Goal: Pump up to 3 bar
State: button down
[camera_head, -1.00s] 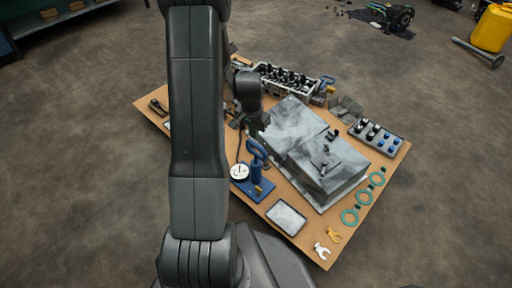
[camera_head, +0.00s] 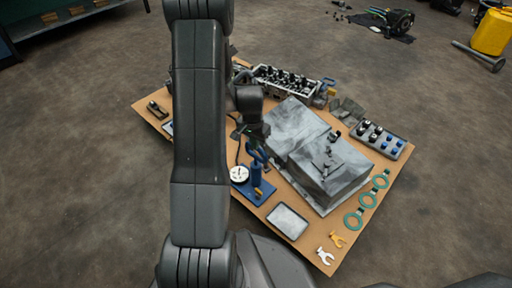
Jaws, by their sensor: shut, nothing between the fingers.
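The blue hand pump (camera_head: 257,174) stands on the cardboard sheet, left of the grey block. Its blue base plate carries a round white gauge (camera_head: 239,174); the dial is too small to read. The pump's blue handle (camera_head: 259,154) is at the top of the cylinder. My gripper (camera_head: 256,142) is shut and empty, pointing down just above the handle. I cannot tell whether it touches the handle. My arm hides part of the sheet to the left.
The large grey block (camera_head: 322,157) stands close on the right. A cylinder head (camera_head: 286,83) lies behind. A tray of small parts (camera_head: 381,139), green gaskets (camera_head: 353,221) and a shallow tray (camera_head: 288,221) lie on the cardboard (camera_head: 311,244). Open floor surrounds it.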

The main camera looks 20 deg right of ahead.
notch_tip(320, 180, down, 4)
jog(key=shift+r+b, duration=0.15)
jog(key=shift+b, duration=0.85)
jog(key=shift+r, duration=0.2)
jog(key=shift+s+a+r, duration=0.25)
jog(key=shift+s+a, duration=0.2)
jog(key=shift+a, duration=0.2)
jog(key=shift+s+a+r, duration=0.25)
jog(key=shift+s+a, duration=0.15)
jog(key=shift+a, duration=0.2)
notch_tip(320, 180, up, 14)
jog(key=a+p, duration=0.1)
jog(key=p, duration=0.5)
jog(key=shift+s+f, duration=0.15)
jog(key=shift+s, duration=0.25)
